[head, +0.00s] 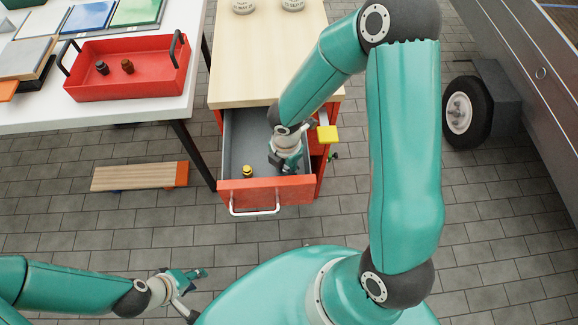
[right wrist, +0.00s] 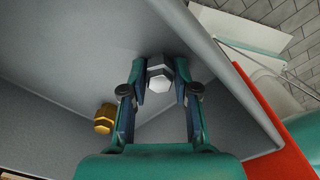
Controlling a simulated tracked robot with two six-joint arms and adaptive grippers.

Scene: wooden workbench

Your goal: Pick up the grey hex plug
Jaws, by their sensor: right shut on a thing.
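The grey hex plug (right wrist: 160,76) sits between the fingertips of my right gripper (right wrist: 161,70) in the right wrist view, and the fingers are shut on it. In the head view this gripper (head: 284,163) is down inside the open drawer (head: 232,131), and the plug is hidden there. I cannot tell whether the plug touches the drawer floor. My left gripper (head: 198,292) is low at the front left, away from the drawer, with its fingers apart and nothing seen between them.
A brass hex plug (head: 247,171) lies in the drawer, left of my right gripper; it also shows in the right wrist view (right wrist: 104,118). The drawer's walls and red front (head: 266,190) surround the gripper. A red tray (head: 130,83) stands on the white table.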

